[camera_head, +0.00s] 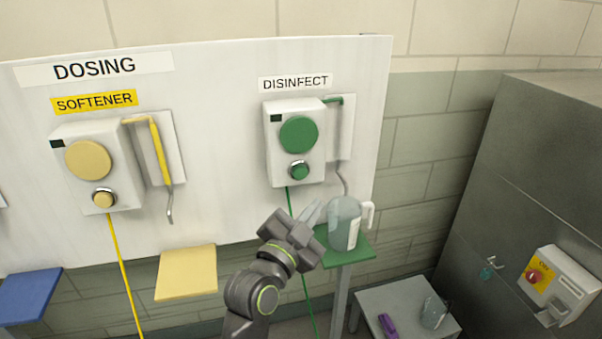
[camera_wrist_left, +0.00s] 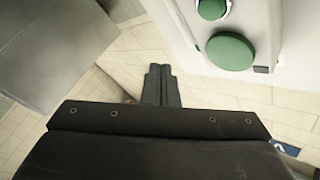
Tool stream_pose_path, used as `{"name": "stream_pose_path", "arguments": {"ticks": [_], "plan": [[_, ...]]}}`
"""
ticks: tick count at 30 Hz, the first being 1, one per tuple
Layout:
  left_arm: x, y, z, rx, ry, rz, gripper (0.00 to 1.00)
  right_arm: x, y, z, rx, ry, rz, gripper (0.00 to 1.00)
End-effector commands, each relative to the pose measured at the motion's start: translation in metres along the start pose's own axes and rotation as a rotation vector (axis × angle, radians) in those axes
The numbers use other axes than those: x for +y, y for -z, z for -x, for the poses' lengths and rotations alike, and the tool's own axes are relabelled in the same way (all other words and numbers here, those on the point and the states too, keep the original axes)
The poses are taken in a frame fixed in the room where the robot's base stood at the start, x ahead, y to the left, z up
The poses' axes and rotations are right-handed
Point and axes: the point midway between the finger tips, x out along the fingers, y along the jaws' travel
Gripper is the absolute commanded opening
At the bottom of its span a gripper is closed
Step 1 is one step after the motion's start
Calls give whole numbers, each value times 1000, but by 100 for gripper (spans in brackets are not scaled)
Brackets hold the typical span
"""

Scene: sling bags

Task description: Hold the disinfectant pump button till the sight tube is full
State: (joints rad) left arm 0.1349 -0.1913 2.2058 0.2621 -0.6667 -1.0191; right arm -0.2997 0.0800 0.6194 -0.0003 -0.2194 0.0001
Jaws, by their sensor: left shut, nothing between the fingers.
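The disinfectant pump (camera_head: 284,150) is a white box under the DISINFECT label, with a large green disc (camera_head: 299,134) and a smaller green button (camera_head: 299,172) in a metal ring below it. The green button also shows at the top of the left wrist view (camera_wrist_left: 212,8). The sight tube (camera_head: 339,135) on the plate right of the pump looks grey, with green only at its top elbow. My left gripper (camera_head: 313,210) is shut and empty, below the button and apart from it. Its closed fingers show in the left wrist view (camera_wrist_left: 160,78). My right gripper is out of view.
A clear jug (camera_head: 344,225) stands on the green shelf (camera_head: 352,256) under the spout, close right of my left gripper. The softener pump (camera_head: 92,165) with yellow button is at left, above a yellow shelf (camera_head: 187,272). A metal cabinet (camera_head: 520,150) stands right.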

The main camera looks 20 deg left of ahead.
Motion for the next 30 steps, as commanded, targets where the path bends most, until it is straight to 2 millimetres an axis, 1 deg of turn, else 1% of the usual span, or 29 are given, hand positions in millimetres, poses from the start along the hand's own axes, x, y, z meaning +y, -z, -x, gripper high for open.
{"name": "stream_pose_path", "arguments": {"ticks": [7, 13, 18, 24, 30], "plan": [[-18, -12, -20, -1, -1, -8, 0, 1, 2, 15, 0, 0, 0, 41], [-31, -28, -40, -1, 0, -6, 0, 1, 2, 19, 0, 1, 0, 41], [-38, -38, -52, 0, 0, -3, 0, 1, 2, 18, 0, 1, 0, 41], [-43, -42, -58, -1, 0, 0, 0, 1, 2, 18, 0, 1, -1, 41], [-43, -43, -59, -1, 0, 0, 0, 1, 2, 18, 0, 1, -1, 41]]}}
